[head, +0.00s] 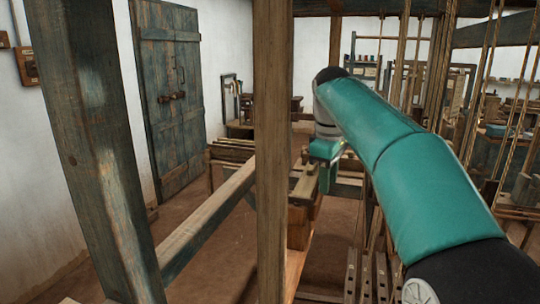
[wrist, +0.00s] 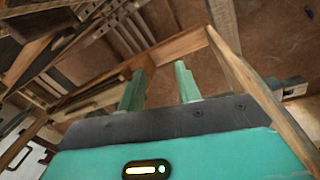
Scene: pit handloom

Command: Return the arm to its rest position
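My arm, in a teal sleeve, reaches from the lower right of the head view up to a dark joint near the middle, then bends down. My gripper (head: 325,180) hangs below that joint, among the loom timbers. In the wrist view my gripper (wrist: 160,80) shows two green fingers standing apart, with nothing between them. A pale wooden beam (wrist: 250,85) runs close along the right side of the gripper in the wrist view. I cannot tell whether it touches.
A wooden post (head: 273,150) stands close, left of my arm, and a thick weathered post (head: 95,140) stands further left. A low rail (head: 210,220) runs between them. Ropes and loom parts (head: 485,90) crowd the right. A blue-green door (head: 168,95) is at the back left.

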